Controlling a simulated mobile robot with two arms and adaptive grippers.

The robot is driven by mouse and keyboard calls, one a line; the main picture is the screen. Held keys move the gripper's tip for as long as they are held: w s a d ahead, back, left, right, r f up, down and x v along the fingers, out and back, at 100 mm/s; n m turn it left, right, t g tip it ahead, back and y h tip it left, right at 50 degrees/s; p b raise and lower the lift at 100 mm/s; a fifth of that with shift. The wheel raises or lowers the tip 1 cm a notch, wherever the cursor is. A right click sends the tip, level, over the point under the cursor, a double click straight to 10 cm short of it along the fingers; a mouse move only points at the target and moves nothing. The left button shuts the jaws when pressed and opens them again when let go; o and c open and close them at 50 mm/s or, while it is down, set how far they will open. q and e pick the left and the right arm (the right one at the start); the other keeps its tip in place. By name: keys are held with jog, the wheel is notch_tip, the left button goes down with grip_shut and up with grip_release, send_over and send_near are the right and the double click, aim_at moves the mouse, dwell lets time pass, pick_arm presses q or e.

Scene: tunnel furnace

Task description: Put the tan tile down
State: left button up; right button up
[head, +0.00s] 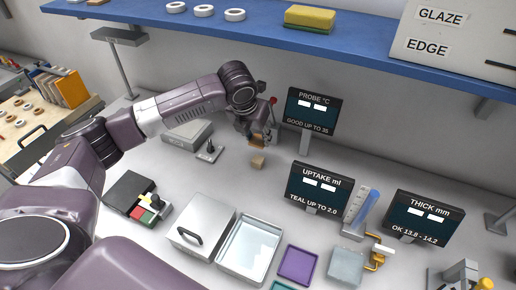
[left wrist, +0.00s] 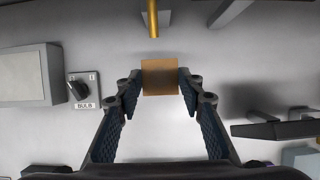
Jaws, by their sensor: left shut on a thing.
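The tan tile (left wrist: 160,78) is a small square plate between the fingertips of my left gripper (left wrist: 160,84) in the left wrist view. The gripper is shut on its two sides. In the head view my left gripper (head: 257,138) reaches down over the back of the bench, left of the probe display, with the tile (head: 257,142) showing brown between its fingers. A small tan block (head: 258,162) shows just below it; I cannot tell exactly how it rests. My right gripper is not in view.
A BULB switch (left wrist: 79,90) and grey box (left wrist: 25,75) lie left of the gripper. A brass rod (left wrist: 152,18) is close beyond the tile. The probe display (head: 312,112) stands to the right. A lidded steel box (head: 201,228) and purple tray (head: 298,265) are nearer the front.

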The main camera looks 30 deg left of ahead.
aim_at(255, 145)
pick_arm(q)
jog(key=f, duration=0.3)
jog(key=shift+s+f, duration=0.3)
jog(key=shift+s, duration=0.05)
jog(key=shift+w+a+f+p, duration=0.1)
jog(key=shift+f+p, duration=0.2)
jog(key=shift+f, duration=0.05)
notch_tip(255, 145, down, 3)
jog(key=shift+w+f+p, duration=0.1)
jog(key=shift+p, duration=0.25)
jog(key=shift+f, duration=0.1)
jog(key=o, duration=0.9)
jog(key=shift+c, duration=0.2)
jog(key=o, duration=0.3)
jog(key=shift+r, duration=0.45)
jog(key=b+v, duration=0.1)
jog(key=v, duration=1)
jog(key=shift+s, duration=0.25)
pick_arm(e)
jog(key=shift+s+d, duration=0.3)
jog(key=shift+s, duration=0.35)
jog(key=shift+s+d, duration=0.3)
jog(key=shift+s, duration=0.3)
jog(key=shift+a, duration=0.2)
